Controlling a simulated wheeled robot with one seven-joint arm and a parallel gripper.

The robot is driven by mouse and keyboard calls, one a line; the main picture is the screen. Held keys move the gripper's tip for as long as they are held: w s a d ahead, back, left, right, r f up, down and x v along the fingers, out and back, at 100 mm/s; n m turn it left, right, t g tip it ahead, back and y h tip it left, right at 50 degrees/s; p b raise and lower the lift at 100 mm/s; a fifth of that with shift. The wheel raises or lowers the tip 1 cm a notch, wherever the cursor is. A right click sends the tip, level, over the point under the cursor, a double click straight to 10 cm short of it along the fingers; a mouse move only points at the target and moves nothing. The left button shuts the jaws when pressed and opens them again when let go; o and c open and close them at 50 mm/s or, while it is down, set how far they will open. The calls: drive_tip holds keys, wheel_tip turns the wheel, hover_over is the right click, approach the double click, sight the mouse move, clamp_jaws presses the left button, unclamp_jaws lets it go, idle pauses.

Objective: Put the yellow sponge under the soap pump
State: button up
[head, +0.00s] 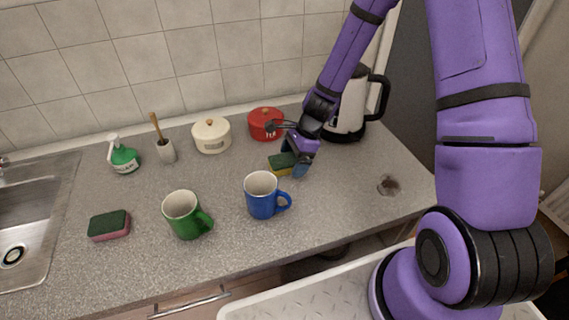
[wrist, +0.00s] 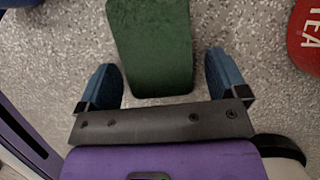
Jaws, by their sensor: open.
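The yellow sponge (head: 282,168) has a dark green top and lies on the counter behind the blue mug. In the wrist view its green top (wrist: 151,45) shows ahead of and between my fingers. My gripper (head: 293,155) is open at the sponge, with its blue fingertips (wrist: 163,80) apart on either side of the sponge's near end. No contact shows in the wrist view. The soap pump (head: 124,157) is a green bottle with a white pump head, standing upright at the back left near the sink.
A pink sponge with a green top (head: 110,225) lies front left by the sink (head: 35,220). A green mug (head: 186,215) and a blue mug (head: 262,195) stand in front. A brush holder (head: 166,151), cream pot (head: 211,135), red tea pot (head: 265,123) and kettle (head: 349,105) line the back.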

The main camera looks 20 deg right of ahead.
drive_tip(key=c, duration=1.1)
drive_tip(key=shift+o, duration=0.2)
drive_tip(key=shift+r, duration=0.1)
